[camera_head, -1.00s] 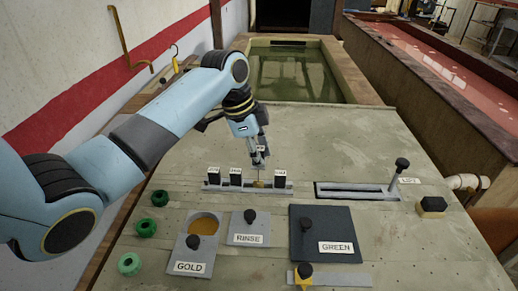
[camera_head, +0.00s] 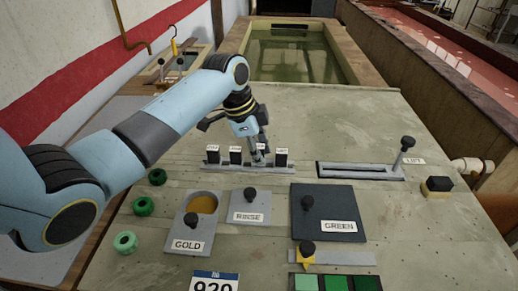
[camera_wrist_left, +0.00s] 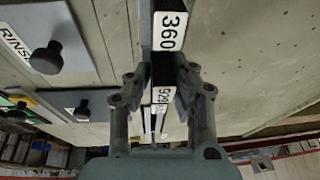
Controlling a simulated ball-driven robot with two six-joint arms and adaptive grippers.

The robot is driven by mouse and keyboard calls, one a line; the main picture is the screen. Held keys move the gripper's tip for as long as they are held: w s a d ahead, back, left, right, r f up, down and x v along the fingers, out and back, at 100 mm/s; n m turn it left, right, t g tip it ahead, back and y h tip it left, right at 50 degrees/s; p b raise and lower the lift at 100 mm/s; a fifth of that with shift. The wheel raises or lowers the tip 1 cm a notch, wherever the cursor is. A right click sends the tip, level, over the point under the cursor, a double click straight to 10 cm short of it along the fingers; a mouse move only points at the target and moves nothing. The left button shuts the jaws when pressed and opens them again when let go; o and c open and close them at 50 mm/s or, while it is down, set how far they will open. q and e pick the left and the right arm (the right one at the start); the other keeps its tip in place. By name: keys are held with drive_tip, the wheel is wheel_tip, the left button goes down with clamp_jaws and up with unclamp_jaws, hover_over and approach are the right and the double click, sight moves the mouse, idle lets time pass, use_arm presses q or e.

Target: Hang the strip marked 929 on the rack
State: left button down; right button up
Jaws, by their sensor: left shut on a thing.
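The strip marked 929 (camera_wrist_left: 160,95) has a dark body and a white tag, and it sits between the fingers of my left gripper (camera_wrist_left: 158,82) in the left wrist view. My left gripper (camera_head: 259,157) is shut on it at the rack (camera_head: 225,170), a pale rail across the table in the head view. The strip stands in line with the other strips, at about their height. My fingers hide its lower part, so I cannot tell whether it rests on the rail. My right gripper is not in view.
Black strips (camera_head: 236,155) stand on both sides; the tag 360 (camera_wrist_left: 168,30) is close by. A slotted lever (camera_head: 403,155) is at the right. A number card (camera_head: 213,284) is cut off below.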

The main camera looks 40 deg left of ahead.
use_arm(q)
drive_tip(key=shift+f, duration=0.1)
idle(0.4)
drive_tip(key=shift+f, duration=0.5)
drive_tip(key=c, duration=1.1)
unclamp_jaws()
wheel_tip(320, 180, up, 5)
drive_tip(key=p, duration=0.5)
drive_tip(key=shift+r, duration=1)
